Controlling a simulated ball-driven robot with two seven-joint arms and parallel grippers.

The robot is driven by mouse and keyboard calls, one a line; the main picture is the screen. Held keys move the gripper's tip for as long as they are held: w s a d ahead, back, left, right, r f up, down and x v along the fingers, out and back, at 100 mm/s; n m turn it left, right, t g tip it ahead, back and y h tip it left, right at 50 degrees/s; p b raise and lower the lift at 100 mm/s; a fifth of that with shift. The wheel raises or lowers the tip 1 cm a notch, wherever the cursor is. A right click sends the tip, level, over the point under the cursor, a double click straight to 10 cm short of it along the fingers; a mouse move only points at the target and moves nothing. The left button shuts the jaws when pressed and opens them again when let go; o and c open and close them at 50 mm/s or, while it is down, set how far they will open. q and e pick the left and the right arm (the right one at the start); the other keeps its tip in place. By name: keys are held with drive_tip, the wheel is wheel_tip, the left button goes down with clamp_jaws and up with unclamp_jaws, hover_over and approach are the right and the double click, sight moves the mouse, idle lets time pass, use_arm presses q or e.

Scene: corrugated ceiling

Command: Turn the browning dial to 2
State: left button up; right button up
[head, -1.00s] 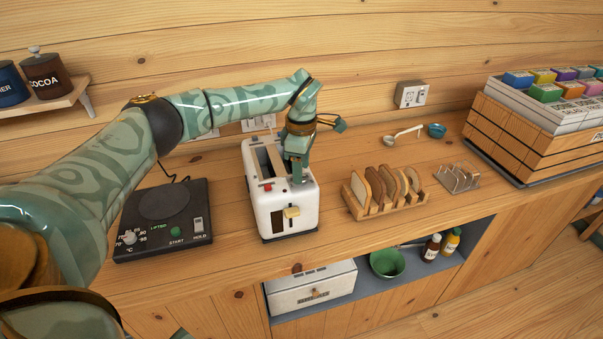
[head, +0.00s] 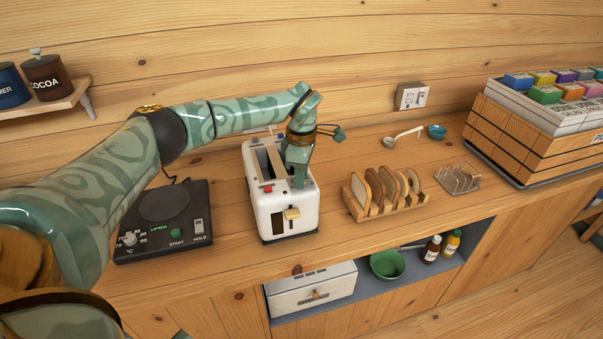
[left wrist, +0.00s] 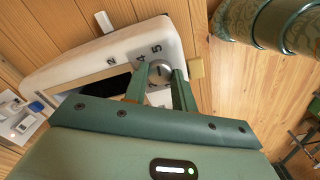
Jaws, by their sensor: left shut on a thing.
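The white toaster (head: 285,218) stands on the counter, with a red button and a yellow lever (head: 292,213) showing. My left gripper (head: 298,182) points down onto its top right part and hides the browning dial in the head view. In the left wrist view the round grey dial (left wrist: 160,73) sits between the two fingers of my left gripper (left wrist: 159,80), which is shut on it. Printed numbers such as 4 and 5 lie around the dial. I cannot tell which number it points to. My right gripper is not in view.
A black hotplate (head: 165,222) stands left of the toaster. A wooden rack with bread slices (head: 384,195) and a wire rack (head: 458,179) stand to the right. The wall with a socket (head: 411,96) is behind. A large tea box (head: 535,125) stands at the far right.

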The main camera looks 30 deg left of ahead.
use_arm(q)
drive_tip(key=n+p, duration=0.2)
drive_tip(key=n, duration=0.1)
drive_tip(key=shift+r+p, duration=0.25)
drive_tip(key=shift+p, duration=0.05)
drive_tip(key=n+p, duration=0.1)
drive_tip(key=n, duration=0.2)
drive_tip(key=shift+p, duration=0.35)
drive_tip(key=n+p, duration=0.2)
drive_tip(key=n, duration=0.1)
drive_tip(key=shift+n, duration=0.3)
drive_tip(key=n+p, duration=0.2)
drive_tip(key=n, duration=0.2)
drive_tip(key=shift+f+n, duration=0.1)
drive_tip(key=shift+n, duration=0.2)
drive_tip(key=n+p, duration=0.1)
drive_tip(key=n, duration=0.2)
drive_tip(key=shift+n+p, duration=0.3)
drive_tip(key=shift+p, duration=0.1)
drive_tip(key=n+p, duration=0.2)
drive_tip(key=n, duration=0.2)
drive_tip(key=n+p, duration=0.1)
drive_tip(key=n, duration=0.3)
drive_tip(key=shift+p, duration=0.4)
drive_tip(key=shift+n+p, duration=0.7)
drive_tip(key=shift+n, duration=1.1)
drive_tip(key=shift+f, duration=0.1)
